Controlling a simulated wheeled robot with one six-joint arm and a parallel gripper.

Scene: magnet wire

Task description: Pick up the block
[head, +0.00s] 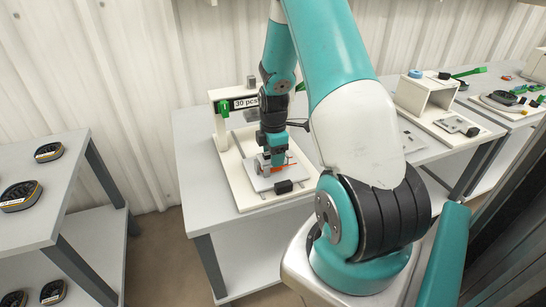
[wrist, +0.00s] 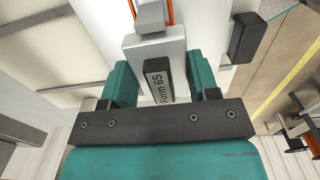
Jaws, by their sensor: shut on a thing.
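In the wrist view, a light grey block (wrist: 173,48) carries a dark plate (wrist: 157,80) marked "Form 65". It sits between the two teal fingers of my gripper (wrist: 163,82), which is shut on it. A smaller grey piece and orange strips show just beyond the block. In the head view, my gripper (head: 273,160) points down over a light grey plate (head: 262,182) on a cream fixture board (head: 240,193). The block itself is mostly hidden there by the gripper. I cannot tell whether it touches the plate.
A black piece (head: 284,187) lies at the fixture's front edge; it also shows in the wrist view (wrist: 247,38). Other fixtures stand right, and a shelf with round devices (head: 20,196) is left.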

